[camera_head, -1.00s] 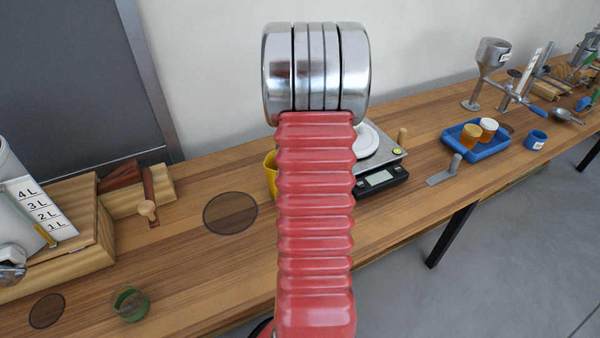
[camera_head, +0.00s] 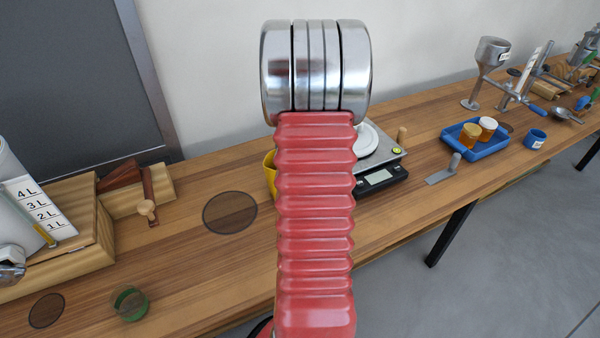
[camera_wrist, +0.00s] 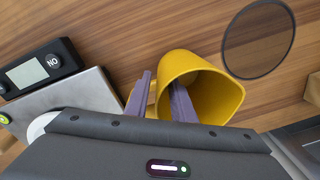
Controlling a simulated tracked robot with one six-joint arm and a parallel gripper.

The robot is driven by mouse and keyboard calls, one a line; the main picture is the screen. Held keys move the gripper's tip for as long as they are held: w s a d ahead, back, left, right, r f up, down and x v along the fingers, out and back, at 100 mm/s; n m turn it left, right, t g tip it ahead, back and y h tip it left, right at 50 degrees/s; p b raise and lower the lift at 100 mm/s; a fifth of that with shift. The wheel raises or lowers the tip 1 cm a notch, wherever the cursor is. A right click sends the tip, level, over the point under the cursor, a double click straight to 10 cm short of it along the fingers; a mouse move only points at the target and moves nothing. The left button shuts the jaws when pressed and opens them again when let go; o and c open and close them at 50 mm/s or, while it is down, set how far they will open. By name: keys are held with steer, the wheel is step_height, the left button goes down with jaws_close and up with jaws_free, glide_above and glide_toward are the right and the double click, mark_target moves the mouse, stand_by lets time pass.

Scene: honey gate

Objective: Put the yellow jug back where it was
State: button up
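The yellow jug (camera_wrist: 216,88) fills the middle of the wrist view, its open mouth turned toward the camera. My gripper (camera_wrist: 161,80) has its two purple fingers around the jug's near left wall, one finger inside the mouth and one outside. The fingers stand apart, with a gap wider than the wall. In the head view only a yellow sliver of the jug (camera_head: 268,174) shows left of my red arm; the arm hides the rest and my gripper. I cannot tell whether the jug's base touches the table.
A dark round mark (camera_head: 230,212) lies on the wooden bench left of the jug and also shows in the wrist view (camera_wrist: 258,40). A scale (camera_head: 380,178) stands right of the jug. A green-rimmed ring (camera_head: 130,304) lies nearer. A blue tray (camera_head: 476,150) holds two jars.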

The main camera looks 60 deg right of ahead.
step_height(320, 180, up, 11)
steer(key=shift+s, duration=0.2)
stand_by(0.9)
steer(key=w+a+r+n+t, duration=0.1)
steer(key=w+a+r+n, duration=0.15)
steer(key=a, duration=0.55)
steer(key=w+a+r+n+h, duration=0.1)
steer(key=a+r, duration=0.2)
steer(key=a, duration=0.4)
steer(key=w+a+r+n+t, duration=0.1)
steer(key=w+a+r+n, duration=0.1)
steer(key=a, duration=0.6)
steer(key=s+a+n+t, duration=0.1)
steer(key=s+a+n, duration=0.2)
steer(key=a, duration=0.7)
steer(key=s+a+n+t+y, duration=0.1)
steer(key=s+a, duration=0.4)
steer(key=a, duration=0.5)
steer(key=shift+a+f+n+t, duration=0.2)
steer(key=shift+a+n+t, duration=0.3)
steer(key=shift+n, duration=0.55)
